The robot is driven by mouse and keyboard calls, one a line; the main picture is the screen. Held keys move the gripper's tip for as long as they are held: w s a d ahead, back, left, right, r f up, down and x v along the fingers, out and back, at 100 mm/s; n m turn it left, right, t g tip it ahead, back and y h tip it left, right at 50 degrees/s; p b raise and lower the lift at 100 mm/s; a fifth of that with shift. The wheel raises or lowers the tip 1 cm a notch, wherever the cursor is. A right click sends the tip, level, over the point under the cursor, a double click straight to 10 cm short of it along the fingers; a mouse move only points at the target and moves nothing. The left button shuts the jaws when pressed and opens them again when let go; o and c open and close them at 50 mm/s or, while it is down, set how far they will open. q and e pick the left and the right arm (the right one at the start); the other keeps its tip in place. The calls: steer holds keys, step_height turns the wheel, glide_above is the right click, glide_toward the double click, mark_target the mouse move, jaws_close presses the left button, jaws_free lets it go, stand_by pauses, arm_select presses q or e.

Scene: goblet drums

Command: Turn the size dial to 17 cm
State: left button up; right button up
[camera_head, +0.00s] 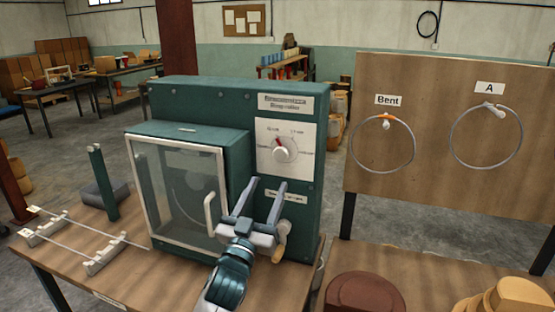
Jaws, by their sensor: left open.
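The size dial (283,152) is a round pale knob on a white scale plate on the front of the green machine (230,95). A red mark on the knob points up and slightly left. The scale's print is too small to read surely. My left gripper (267,185) is open and empty, its two fingers pointing up, just below the dial plate in the picture. It appears apart from the knob. It partly covers a small label and a lower lever (283,240). My right gripper is not in view.
The machine's glazed door (180,190), with a white handle (210,214), looks shut left of my gripper. A rack with rods (105,255) and a green post (103,182) stand further left. A board with two hanging rings (450,200) is at right.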

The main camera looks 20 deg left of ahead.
mark_target(280, 157)
arm_select(q)
steer(key=p+x, duration=0.2)
steer(key=x, duration=0.6)
steer(key=shift+w+r, duration=0.25)
steer(key=shift+w, duration=0.35)
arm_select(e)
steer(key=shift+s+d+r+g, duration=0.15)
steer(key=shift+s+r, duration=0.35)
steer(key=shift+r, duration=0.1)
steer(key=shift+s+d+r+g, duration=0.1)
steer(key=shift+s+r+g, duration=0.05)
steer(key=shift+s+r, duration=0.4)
arm_select(q)
steer(key=shift+c, duration=0.2)
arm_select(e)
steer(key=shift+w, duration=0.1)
arm_select(q)
steer(key=c, duration=1)
